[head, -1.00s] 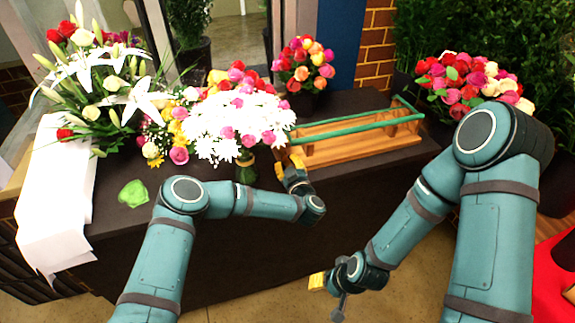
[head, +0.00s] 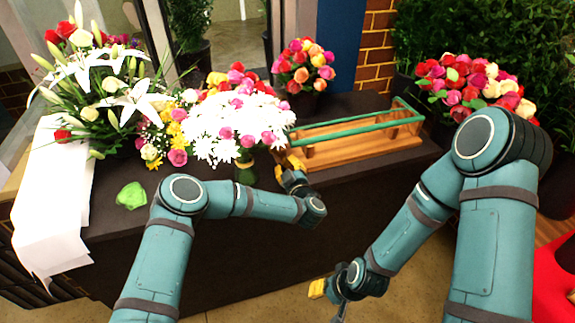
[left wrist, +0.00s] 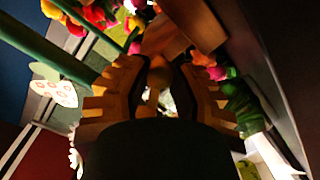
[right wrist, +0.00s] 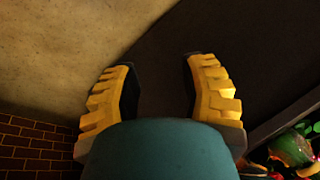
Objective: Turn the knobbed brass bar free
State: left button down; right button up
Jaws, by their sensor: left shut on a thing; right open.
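My left gripper (head: 290,164) is at the near left end of a long wooden case (head: 350,152) with green rails, on the dark counter. In the left wrist view my left gripper (left wrist: 157,72) is shut on a small rounded brass-coloured knob (left wrist: 158,76), which I take to be the knobbed brass bar. The rest of the bar is mostly hidden by the fingers, and its angle cannot be told. My right gripper (head: 318,288) is open and empty, low in front of the counter. It also shows open in the right wrist view (right wrist: 158,62).
A white daisy bouquet (head: 225,125) in a vase stands close left of my left gripper. White lilies (head: 140,98), a green crumpled piece (head: 131,195) and white paper (head: 55,200) are further left. A rose bouquet (head: 303,65) stands behind the case. Floor is free below my right gripper.

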jog(key=shift+w+d, duration=0.1)
jog(key=shift+w, duration=0.25)
jog(key=c, duration=0.5)
jog(key=w+d+m, duration=0.1)
jog(key=w, duration=0.2)
jog(key=w+d+r+m, duration=0.1)
jog(key=w, duration=0.1)
jog(key=w+d+r+m, duration=0.1)
jog(key=w, duration=0.2)
jog(key=shift+w+d+r+m+t, duration=0.1)
jog(key=shift+w+d+m+t, duration=0.15)
jog(key=shift+w+m+t, duration=0.15)
grip_shut()
jog(key=w+a+r+n+t+y, duration=0.2)
jog(key=w+r+n+t+y, duration=0.4)
jog(key=w+r, duration=1.8)
jog(key=w+a+f+m+g+y, duration=0.1)
jog(key=a+f, duration=0.3)
jog(key=a, duration=0.6)
jog(key=shift+w+g, duration=0.4)
jog(key=shift+w, duration=0.25)
